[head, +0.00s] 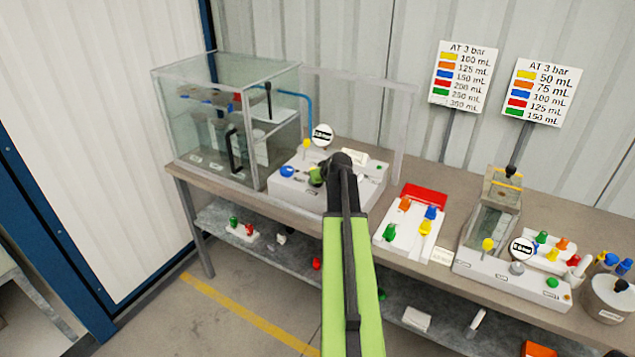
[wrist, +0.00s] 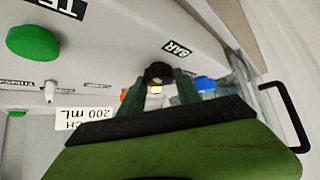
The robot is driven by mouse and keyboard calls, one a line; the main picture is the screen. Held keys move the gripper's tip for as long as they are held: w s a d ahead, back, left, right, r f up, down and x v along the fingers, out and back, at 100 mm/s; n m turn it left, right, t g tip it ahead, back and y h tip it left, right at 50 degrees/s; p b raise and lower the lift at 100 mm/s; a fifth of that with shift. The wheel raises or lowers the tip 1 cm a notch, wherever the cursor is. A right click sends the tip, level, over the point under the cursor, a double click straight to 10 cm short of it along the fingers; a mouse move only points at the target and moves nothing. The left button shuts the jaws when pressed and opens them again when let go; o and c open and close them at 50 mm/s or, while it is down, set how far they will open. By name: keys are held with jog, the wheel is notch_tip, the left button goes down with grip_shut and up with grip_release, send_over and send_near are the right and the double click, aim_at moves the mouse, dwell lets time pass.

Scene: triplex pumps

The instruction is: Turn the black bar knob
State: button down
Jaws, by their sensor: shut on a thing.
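In the wrist view the black bar knob (wrist: 158,72) sits close to the "BAR" label (wrist: 178,48) on a pale panel. My gripper (wrist: 159,84) has its two dark green fingers on either side of the knob and is shut on it. A small white and yellow patch shows just below the knob between the fingers. In the head view my arm reaches over the white control box (head: 290,190) on the bench; the arm's dark end hides the knob there.
An orange part (wrist: 124,95) and a blue knob (wrist: 205,83) lie close to the fingers in the wrist view. A large green button (wrist: 33,42) is at upper left. In the head view a glass tank (head: 195,140) stands left and a gauge (head: 322,135) behind the box.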

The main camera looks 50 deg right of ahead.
jog(key=m+g+h, duration=0.1)
jog(key=m, duration=0.1)
jog(key=m+g+h, duration=0.1)
jog(key=m, duration=0.1)
jog(key=m+g+h, duration=0.1)
jog(key=m, duration=0.1)
jog(key=shift+w+a+h, duration=0.25)
jog(key=shift+w+h, duration=0.05)
jog(key=shift+h, duration=0.1)
jog(key=m+g+h, duration=0.1)
jog(key=m+g, duration=0.1)
jog(key=m, duration=0.1)
jog(key=shift+w+m+g, duration=0.15)
jog(key=shift+m+g, duration=0.85)
jog(key=shift+m, duration=0.2)
jog(key=c, duration=0.9)
grip_release()
jog(key=shift+s, duration=0.2)
jog(key=shift+o, duration=0.2)
jog(key=shift+w, duration=0.1)
jog(key=shift+r, duration=0.1)
